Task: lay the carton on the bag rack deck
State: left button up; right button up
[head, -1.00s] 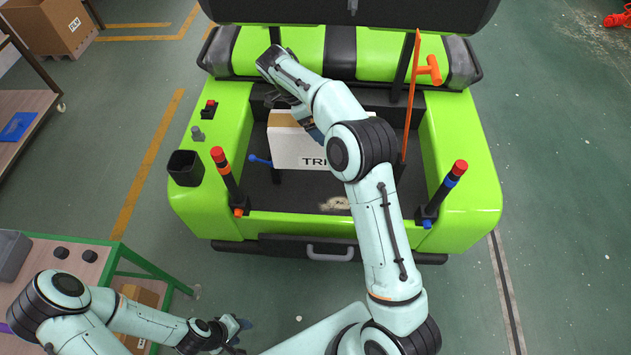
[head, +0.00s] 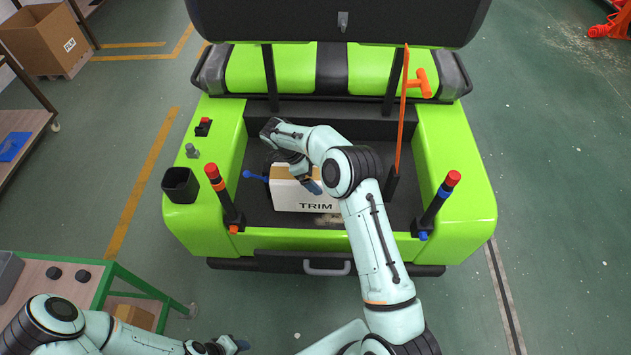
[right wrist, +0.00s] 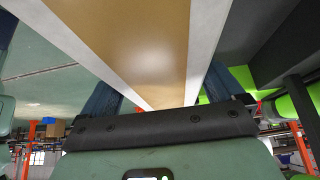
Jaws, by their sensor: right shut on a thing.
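The carton (head: 292,196) is white with a tan top strip and the letters TRIM on its near side. It is at the bag rack deck (head: 262,212), the dark well at the back of the green cart; I cannot tell whether its underside touches the deck. My right gripper (head: 308,180) is shut on the carton from above, and the arm hides its right part. In the right wrist view the carton (right wrist: 150,50) fills the space between the fingers. My left gripper (head: 232,344) is low at the left, away from the cart, its jaws too small to read.
Posts with red tops (head: 222,195) (head: 438,203) stand at both rear corners of the cart. An orange upright (head: 403,115) stands right of my arm, and a blue-knobbed lever (head: 254,176) is left of the carton. A black bin (head: 180,185) hangs at the left.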

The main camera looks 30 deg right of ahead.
jog(key=shift+f, duration=1.85)
jog(key=o, duration=1.7)
jog(key=shift+f, duration=0.1)
jog(key=v, duration=1.1)
jog(key=shift+w, duration=0.1)
jog(key=shift+a+r, duration=0.2)
jog(key=shift+r, duration=0.45)
